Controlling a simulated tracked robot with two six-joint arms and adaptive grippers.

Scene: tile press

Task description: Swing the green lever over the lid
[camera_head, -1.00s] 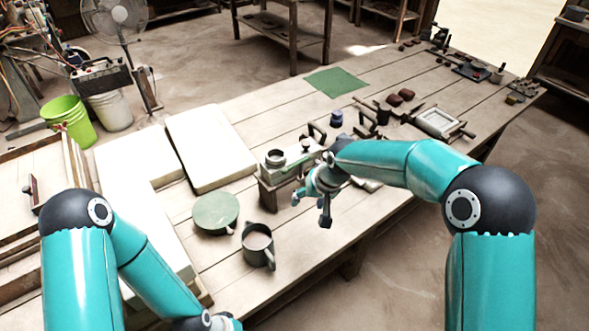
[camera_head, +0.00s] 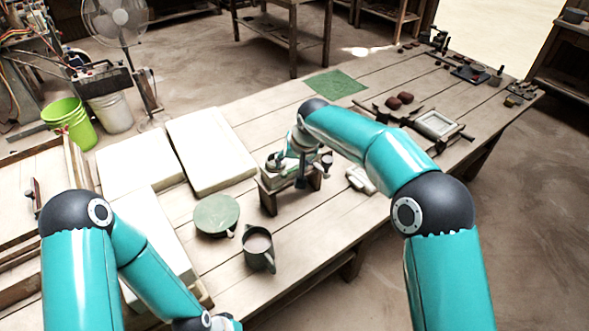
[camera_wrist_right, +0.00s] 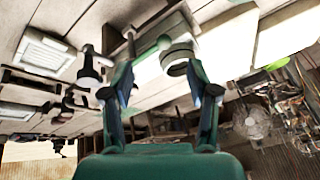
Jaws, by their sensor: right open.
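A green disc (camera_head: 216,214) and a dark mug (camera_head: 258,250) stand in front of the press. Pale slabs (camera_head: 212,150) lie left of it. A small pale block (camera_head: 361,179) lies to its right. A green mat (camera_head: 335,83) and a framed tray (camera_head: 437,125) are farther back.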

